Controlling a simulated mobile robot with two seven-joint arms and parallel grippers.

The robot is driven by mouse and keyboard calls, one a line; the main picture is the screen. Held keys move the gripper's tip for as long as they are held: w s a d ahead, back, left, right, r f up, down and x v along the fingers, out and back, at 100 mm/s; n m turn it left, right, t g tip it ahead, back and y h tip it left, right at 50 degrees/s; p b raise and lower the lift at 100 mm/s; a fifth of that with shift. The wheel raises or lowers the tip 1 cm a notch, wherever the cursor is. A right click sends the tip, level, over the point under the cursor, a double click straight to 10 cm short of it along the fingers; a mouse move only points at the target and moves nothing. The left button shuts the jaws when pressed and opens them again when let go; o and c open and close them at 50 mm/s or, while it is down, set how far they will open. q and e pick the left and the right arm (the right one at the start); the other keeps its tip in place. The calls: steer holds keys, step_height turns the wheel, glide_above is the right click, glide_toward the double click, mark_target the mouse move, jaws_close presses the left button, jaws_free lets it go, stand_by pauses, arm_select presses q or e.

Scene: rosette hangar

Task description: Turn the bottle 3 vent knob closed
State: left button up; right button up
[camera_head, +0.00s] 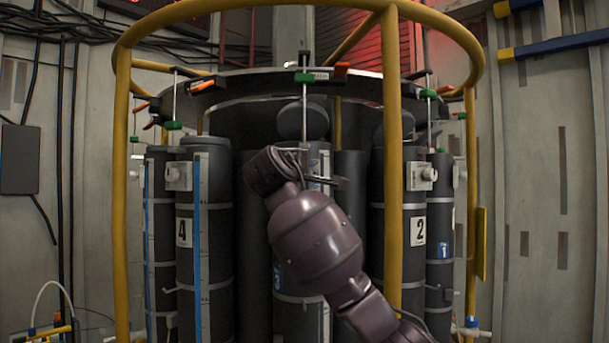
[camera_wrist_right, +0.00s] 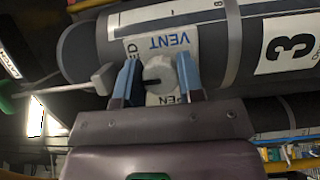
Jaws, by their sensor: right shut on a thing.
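Bottle 3 is a dark cylinder with a white scale strip in the head view (camera_head: 298,312), partly hidden behind my right arm. It lies across the right wrist view (camera_wrist_right: 205,45), with a large black "3" on white. Its white vent knob (camera_wrist_right: 168,72) sits on a plate reading "VENT", with part of "OPEN" and "ED" visible. A black mark on the knob points left in the picture. My right gripper (camera_wrist_right: 158,76) is shut on the knob, one blue finger on each side. The head view hides the knob behind the gripper. My left gripper is not in view.
A yellow tubular frame (camera_head: 394,150) rings the bottles; one upright stands just right of my right arm. Bottle 4 (camera_head: 218,270) and bottle 2 (camera_head: 388,255) flank bottle 3, each with a white knob. A grey block on a rod (camera_wrist_right: 104,79) is close to the left finger.

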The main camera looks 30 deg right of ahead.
steer(key=shift+f, duration=0.1)
stand_by(0.3)
steer(key=o, duration=0.9)
steer(key=b+v, duration=0.2)
steer(key=v, duration=0.8)
steer(key=shift+s+a, duration=0.25)
steer(key=shift+a, duration=0.1)
